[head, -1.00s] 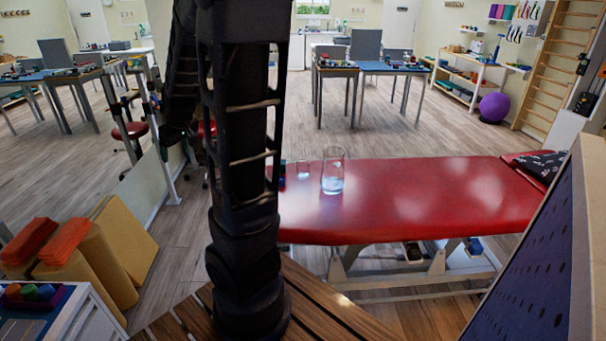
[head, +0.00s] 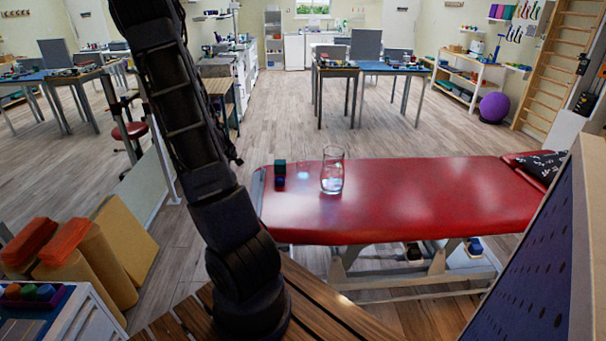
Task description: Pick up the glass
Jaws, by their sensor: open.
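A tall clear glass (head: 332,172) stands upright on the left part of the red treatment table (head: 420,195). My arm rises at the left of the table and leaves the picture at the top. My gripper does not show, and nothing touches the tall glass.
The red table is clear right of the tall glass, up to a dark patterned cloth (head: 541,164) at its far end. A dark blue perforated panel (head: 545,255) stands at the front right. Tan foam wedges (head: 100,265) stand at the left. Open floor lies behind the table.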

